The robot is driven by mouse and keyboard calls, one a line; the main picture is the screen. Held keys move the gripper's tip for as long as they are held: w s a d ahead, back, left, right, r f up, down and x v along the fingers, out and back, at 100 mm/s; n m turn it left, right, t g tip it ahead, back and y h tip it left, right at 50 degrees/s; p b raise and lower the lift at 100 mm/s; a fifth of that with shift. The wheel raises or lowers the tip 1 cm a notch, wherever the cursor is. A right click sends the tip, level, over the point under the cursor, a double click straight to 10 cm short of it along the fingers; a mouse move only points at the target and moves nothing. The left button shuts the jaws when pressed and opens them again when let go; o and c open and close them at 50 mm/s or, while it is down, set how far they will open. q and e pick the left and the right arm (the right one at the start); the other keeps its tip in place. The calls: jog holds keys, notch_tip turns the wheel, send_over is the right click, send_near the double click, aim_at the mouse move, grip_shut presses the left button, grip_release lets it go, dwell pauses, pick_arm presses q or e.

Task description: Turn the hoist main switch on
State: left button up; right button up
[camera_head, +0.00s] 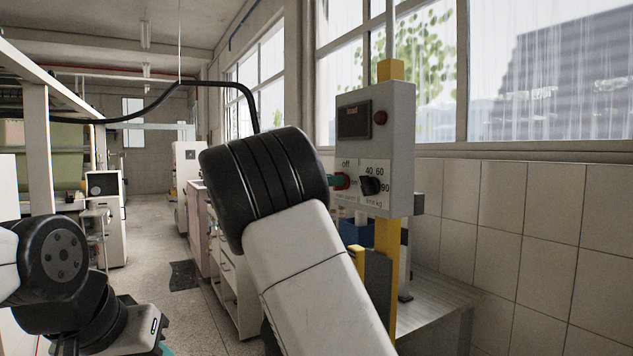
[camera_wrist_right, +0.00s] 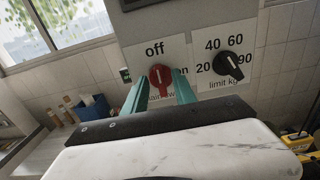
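The hoist control box (camera_head: 400,145) stands upright on a yellow post. Its red main switch knob (camera_wrist_right: 161,77) shows in the right wrist view with "off" at its upper left and a partly covered "on" at its right. The knob's white mark points nearly up, towards "off". My right gripper (camera_wrist_right: 161,82) is open, with its teal fingers on either side of the red knob; I cannot tell whether they touch it. In the head view my right arm hides most of that gripper. Only a teal bit of my left gripper (camera_head: 166,349) shows at the bottom edge.
A black limit knob (camera_wrist_right: 228,65) sits close to the right of the switch. A dark display (camera_head: 353,121) and a red lamp (camera_head: 380,117) are above. A grey bench (camera_head: 440,305) and tiled wall lie behind. The aisle floor (camera_head: 150,240) at left is mostly clear.

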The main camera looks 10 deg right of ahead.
jog(key=shift+d, duration=0.15)
grip_shut()
jog(key=shift+m, duration=0.3)
jog(key=m, duration=1.7)
jog(key=shift+s+f, duration=0.3)
jog(key=shift+f, duration=0.1)
jog(key=shift+m, duration=0.3)
